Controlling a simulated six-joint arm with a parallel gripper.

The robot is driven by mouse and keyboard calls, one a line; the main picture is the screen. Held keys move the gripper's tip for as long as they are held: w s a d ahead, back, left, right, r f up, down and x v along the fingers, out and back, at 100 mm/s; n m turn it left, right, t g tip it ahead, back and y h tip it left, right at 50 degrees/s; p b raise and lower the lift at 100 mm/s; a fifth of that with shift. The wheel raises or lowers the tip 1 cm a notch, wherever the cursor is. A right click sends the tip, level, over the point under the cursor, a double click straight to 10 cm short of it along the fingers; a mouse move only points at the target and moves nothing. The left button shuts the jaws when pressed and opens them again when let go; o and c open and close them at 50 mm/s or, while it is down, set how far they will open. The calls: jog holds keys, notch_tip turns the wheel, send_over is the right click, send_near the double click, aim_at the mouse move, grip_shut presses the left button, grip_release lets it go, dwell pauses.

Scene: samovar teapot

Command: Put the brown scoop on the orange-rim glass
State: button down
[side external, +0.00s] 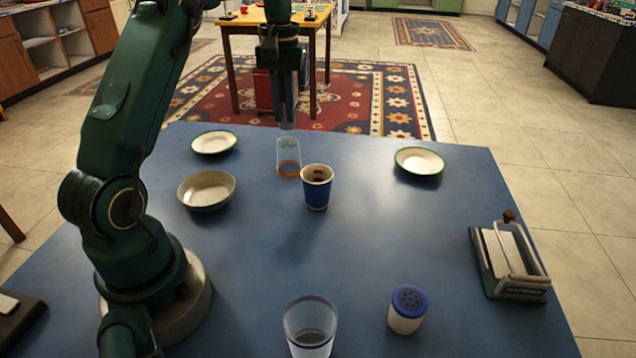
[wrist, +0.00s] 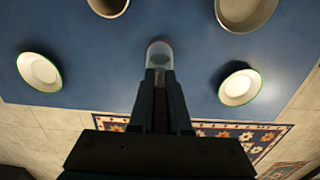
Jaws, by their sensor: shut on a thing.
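The orange-rim glass (side external: 288,153) is clear and stands upside down on the blue table, with its orange rim at the bottom. It also shows beyond my fingertips in the wrist view (wrist: 160,53). My gripper (side external: 287,122) points down just above the glass in the side view; the exact gap is hard to judge. It is shut on a narrow, dark brown thing (wrist: 160,115), which shows between the fingers in the wrist view and seems to be the brown scoop. Most of it is hidden by the fingers.
A blue paper cup (side external: 316,193) with dark contents stands right of the glass, close by. Left are a bowl (side external: 206,203) and a green-rimmed plate (side external: 214,153); another plate (side external: 419,172) lies right. A clear glass (side external: 310,340), shaker (side external: 407,318) and metal press (side external: 511,287) stand nearer.

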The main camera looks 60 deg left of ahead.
aim_at(285, 122)
jog(key=shift+f, duration=1.45)
jog(key=shift+f, duration=0.15)
jog(key=c, duration=0.9)
grip_release()
jog(key=shift+r, duration=3.9)
